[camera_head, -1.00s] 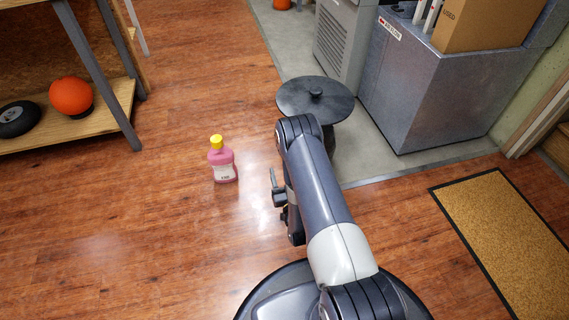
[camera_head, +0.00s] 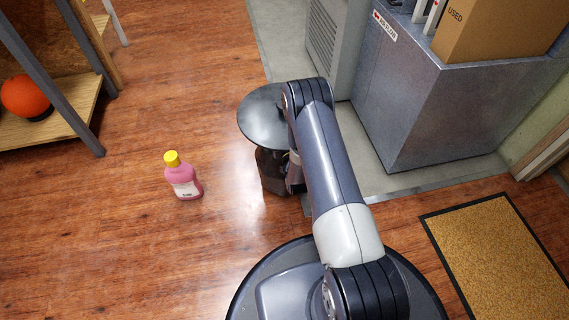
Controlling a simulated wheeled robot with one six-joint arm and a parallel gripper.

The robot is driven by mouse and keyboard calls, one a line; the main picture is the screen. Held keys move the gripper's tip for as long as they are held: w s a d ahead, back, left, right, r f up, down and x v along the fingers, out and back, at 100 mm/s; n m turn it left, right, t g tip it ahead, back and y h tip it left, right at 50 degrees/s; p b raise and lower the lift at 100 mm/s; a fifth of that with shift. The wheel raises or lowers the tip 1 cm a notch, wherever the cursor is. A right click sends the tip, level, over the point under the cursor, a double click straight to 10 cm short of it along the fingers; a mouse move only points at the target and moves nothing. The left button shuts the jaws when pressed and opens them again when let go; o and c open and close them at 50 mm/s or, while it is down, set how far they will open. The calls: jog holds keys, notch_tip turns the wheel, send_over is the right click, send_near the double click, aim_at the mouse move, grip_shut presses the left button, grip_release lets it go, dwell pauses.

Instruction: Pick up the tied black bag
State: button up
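I cannot make out a tied black bag in the head view. A dark round-topped object (camera_head: 262,117), with a wide black disc over a narrower dark body, stands on the floor left of my arm. Its right side is hidden behind the arm. I cannot tell whether the bag is part of it or behind it. My gripper (camera_head: 294,178) is mostly hidden under my arm, close against the right side of the dark body. Its fingers do not show clearly, nor whether it touches or holds anything.
A pink bottle with a yellow cap (camera_head: 183,177) stands on the wood floor to the left. A shelf (camera_head: 62,128) with an orange ball (camera_head: 26,97) is at far left. A metal cabinet (camera_head: 420,110) bearing a cardboard box (camera_head: 495,30) stands right. A mat (camera_head: 500,255) lies lower right.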

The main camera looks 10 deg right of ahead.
jog(key=shift+w, duration=0.15)
grip_shut()
dwell(0.5)
jog(key=shift+r, duration=0.1)
